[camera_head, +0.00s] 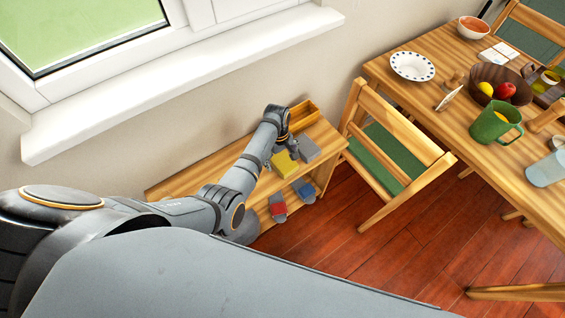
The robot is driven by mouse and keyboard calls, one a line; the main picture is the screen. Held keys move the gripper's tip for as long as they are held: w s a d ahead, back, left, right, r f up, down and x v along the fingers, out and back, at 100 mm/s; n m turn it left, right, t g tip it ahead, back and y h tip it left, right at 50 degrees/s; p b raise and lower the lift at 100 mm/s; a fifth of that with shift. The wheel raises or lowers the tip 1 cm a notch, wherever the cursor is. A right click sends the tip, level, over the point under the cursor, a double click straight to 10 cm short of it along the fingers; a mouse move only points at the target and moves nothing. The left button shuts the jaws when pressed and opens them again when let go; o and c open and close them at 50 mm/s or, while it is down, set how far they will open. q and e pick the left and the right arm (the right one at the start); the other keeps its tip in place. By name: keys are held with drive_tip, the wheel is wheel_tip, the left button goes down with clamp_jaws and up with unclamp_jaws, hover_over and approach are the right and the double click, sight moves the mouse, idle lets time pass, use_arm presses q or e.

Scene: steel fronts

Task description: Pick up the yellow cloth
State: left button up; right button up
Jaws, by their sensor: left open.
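The yellow cloth (284,164) lies on top of the low wooden shelf below the window, near its right end. My left arm reaches across the shelf from the left. My left gripper (291,155) is open just above and beside the far right edge of the yellow cloth; its fingertips are small, and I cannot tell whether they touch it. A grey cloth (307,149) lies right next to the yellow one, on the right. My right gripper is not in view.
A wooden tray (305,112) stands behind on the shelf. Red (278,208) and blue (304,191) items sit on the lower level. A wooden chair (400,150) and a table with dishes, fruit and a green pitcher (494,123) stand to the right.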

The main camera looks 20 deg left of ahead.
sight(283, 163)
use_arm(q)
drive_tip(key=shift+c, duration=0.7)
drive_tip(key=c, duration=1.1)
drive_tip(key=shift+r+p, duration=0.55)
drive_tip(key=r+p, duration=0.4)
drive_tip(key=p, duration=0.1)
drive_tip(key=shift+s+r, duration=0.15)
drive_tip(key=shift+s, duration=0.25)
drive_tip(key=s+r+p, duration=0.2)
drive_tip(key=s+p, duration=0.2)
drive_tip(key=p, duration=0.2)
drive_tip(key=s+r+p, duration=0.3)
drive_tip(key=s+p, duration=0.1)
drive_tip(key=p, duration=0.3)
drive_tip(key=s+d+r+p, duration=0.1)
drive_tip(key=s+r+p, duration=0.1)
drive_tip(key=s+p, duration=0.3)
drive_tip(key=shift+s+d+r+p, duration=0.1)
drive_tip(key=shift+r+p, duration=0.25)
drive_tip(key=shift+p, duration=0.85)
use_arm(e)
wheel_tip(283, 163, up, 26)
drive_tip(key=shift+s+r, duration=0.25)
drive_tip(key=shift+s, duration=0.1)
